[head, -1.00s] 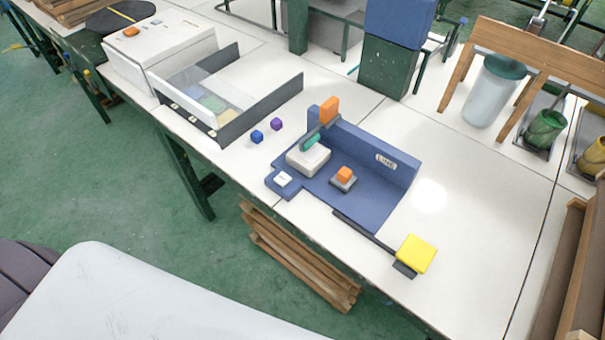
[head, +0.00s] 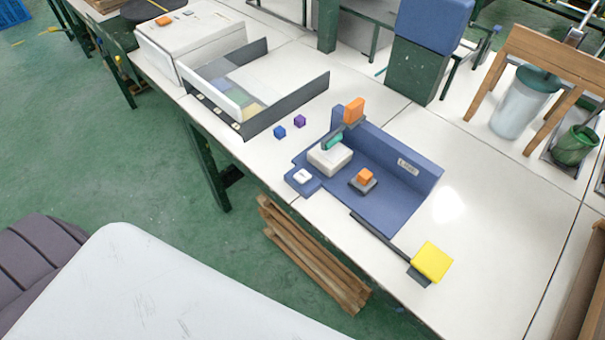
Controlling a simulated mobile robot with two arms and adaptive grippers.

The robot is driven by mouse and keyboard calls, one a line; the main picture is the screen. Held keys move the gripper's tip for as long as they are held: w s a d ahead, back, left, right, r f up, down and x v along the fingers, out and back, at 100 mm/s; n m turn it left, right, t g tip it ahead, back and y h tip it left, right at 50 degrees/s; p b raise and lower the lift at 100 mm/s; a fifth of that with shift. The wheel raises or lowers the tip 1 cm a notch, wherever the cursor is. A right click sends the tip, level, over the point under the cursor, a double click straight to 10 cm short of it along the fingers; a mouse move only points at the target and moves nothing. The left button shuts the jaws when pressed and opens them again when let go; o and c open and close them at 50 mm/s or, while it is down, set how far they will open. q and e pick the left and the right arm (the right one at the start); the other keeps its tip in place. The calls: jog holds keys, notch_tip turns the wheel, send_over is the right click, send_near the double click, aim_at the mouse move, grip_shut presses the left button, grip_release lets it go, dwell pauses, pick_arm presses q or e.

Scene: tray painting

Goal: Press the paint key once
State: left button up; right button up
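A blue station (head: 415,203) with a back wall and a small label stands on the white table. A small white key (head: 302,176) sits on a blue tab at its left corner. Beside it is a white block (head: 330,158) with a green piece (head: 334,141) above it and an orange block (head: 354,110) higher up. An orange cube (head: 365,176) rests on a small grey plate in the station. A yellow square pad (head: 432,261) is at the table's front edge on a dark arm. I cannot tell which one is the paint key. Neither gripper is in view.
A blue cube (head: 280,132) and a purple cube (head: 300,121) lie on the table (head: 475,240) left of the station. A grey-walled tray (head: 290,105) and a white machine with an orange button (head: 164,20) stand further left. A wooden rack (head: 550,50) stands at right.

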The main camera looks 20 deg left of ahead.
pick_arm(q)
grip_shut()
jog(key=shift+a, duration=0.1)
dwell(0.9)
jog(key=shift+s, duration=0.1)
